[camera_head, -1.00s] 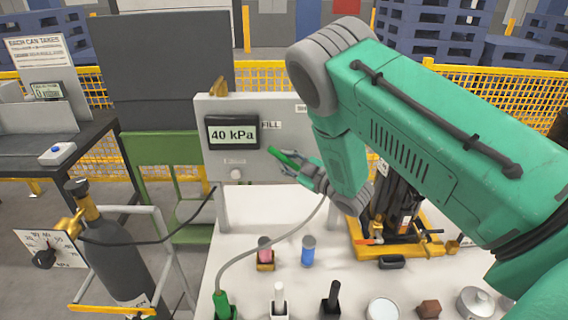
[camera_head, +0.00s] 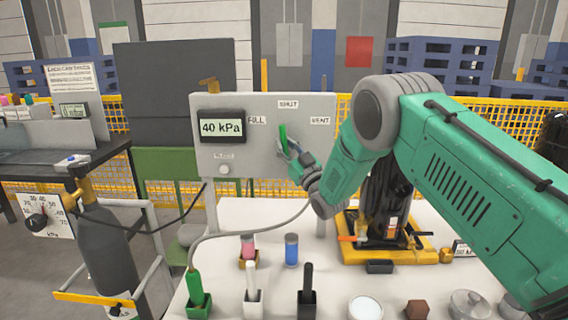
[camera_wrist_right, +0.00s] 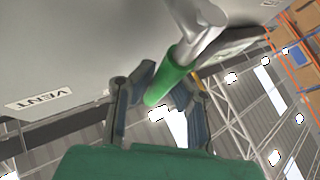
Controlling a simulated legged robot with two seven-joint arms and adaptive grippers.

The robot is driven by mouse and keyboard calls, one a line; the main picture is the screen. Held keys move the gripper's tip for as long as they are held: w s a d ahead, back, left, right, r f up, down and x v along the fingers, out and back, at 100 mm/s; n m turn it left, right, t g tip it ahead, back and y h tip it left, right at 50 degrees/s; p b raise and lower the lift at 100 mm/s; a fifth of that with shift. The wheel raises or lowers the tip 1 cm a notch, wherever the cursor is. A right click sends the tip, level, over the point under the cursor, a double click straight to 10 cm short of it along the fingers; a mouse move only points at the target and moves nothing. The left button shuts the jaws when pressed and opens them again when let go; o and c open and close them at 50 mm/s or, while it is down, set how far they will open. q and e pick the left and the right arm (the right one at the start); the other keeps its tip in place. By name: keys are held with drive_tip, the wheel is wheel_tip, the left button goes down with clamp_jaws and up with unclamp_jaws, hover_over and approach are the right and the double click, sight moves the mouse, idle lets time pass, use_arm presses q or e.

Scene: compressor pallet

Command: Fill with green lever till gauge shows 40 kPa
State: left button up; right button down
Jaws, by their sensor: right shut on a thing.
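The gauge (camera_head: 222,127) on the grey panel (camera_head: 265,165) reads 40 kPa. The green lever (camera_head: 283,134) stands nearly upright, pointing at the SHUT label (camera_head: 288,104), between FILL (camera_head: 257,120) and VENT (camera_head: 320,120). My right gripper (camera_head: 289,152) is at the lever and shut on it. In the right wrist view the green grip (camera_wrist_right: 172,80) lies between the fingers of my right gripper (camera_wrist_right: 160,100). My left gripper is not in view.
A gas cylinder (camera_head: 108,255) stands at left. A dark machine on a yellow base (camera_head: 372,252) stands right of my gripper.

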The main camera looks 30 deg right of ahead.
drive_tip(key=shift+s+a+f+m+t+b, duration=0.15)
drive_tip(key=shift+f+m+t+b, duration=0.15)
drive_tip(key=shift+f+m+b, duration=0.35)
drive_tip(key=shift+s+d+r+m+t+h+b, duration=0.15)
drive_tip(key=shift+d+m+t+h+b, duration=0.3)
drive_tip(key=shift+m+h, duration=0.4)
drive_tip(key=c, duration=1.7)
unclamp_jaws()
drive_tip(key=shift+o, duration=1.1)
drive_tip(key=shift+s+r, duration=0.1)
drive_tip(key=shift+r, duration=0.2)
